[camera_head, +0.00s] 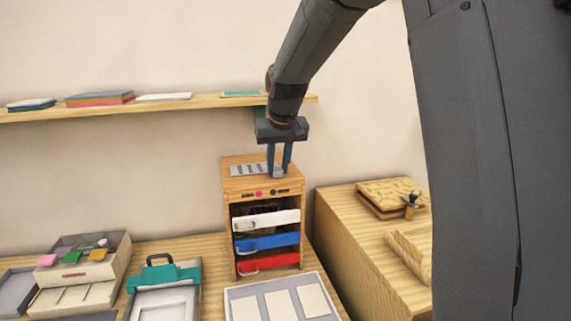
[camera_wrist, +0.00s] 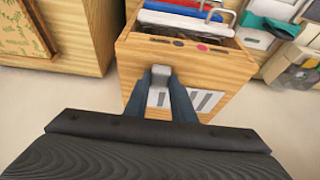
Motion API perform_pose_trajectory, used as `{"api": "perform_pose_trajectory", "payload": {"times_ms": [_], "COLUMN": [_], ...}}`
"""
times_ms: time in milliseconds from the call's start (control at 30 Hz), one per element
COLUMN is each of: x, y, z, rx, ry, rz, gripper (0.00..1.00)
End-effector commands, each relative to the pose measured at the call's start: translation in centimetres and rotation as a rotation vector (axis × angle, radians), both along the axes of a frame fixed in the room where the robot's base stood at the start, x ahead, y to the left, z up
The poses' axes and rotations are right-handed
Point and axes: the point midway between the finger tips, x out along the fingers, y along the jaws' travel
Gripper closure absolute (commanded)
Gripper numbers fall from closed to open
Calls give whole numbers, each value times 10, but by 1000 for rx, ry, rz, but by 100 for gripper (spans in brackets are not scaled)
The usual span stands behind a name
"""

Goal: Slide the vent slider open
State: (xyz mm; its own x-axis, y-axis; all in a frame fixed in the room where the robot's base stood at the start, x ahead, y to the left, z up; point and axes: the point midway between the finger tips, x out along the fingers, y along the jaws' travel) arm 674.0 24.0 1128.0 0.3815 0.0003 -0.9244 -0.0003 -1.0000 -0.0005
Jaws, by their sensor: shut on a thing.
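The vent slider's grey tab (camera_head: 279,171) is on top of a small wooden drawer cabinet (camera_head: 231,207), at the right end of the slotted vent plate (camera_head: 250,170). My gripper (camera_head: 279,172) points down with its two blue fingers on either side of the tab, shut on it. In the wrist view the tab (camera_wrist: 161,73) shows between the fingertips, and the dark vent slots (camera_wrist: 195,100) lie to its right. Part of the vent plate is hidden behind the right finger in the wrist view.
The cabinet has white (camera_head: 266,219), blue (camera_head: 267,242) and red (camera_head: 268,263) drawers. A wall shelf (camera_head: 190,103) with flat stacks runs behind my arm. A wooden block (camera_head: 360,250) stands right. A compartment tray (camera_head: 80,262) and teal-clipped board (camera_head: 165,275) lie left.

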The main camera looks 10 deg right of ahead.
Motion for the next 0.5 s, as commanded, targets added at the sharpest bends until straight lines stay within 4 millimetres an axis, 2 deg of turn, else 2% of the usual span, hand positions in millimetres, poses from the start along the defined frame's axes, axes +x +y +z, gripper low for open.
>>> {"api": "perform_pose_trajectory", "payload": {"times_ms": [33,133,400,433,500], "x": [0,0,1,1,1], "y": [9,18,18,18,18], "z": [1,1,1,1,1], "rx": [-1,0,0,0,0], "ry": [-1,-2,-3,-4,-3], "rz": [4,2,0,0,0], "gripper": [100,100,100,74,62]}}
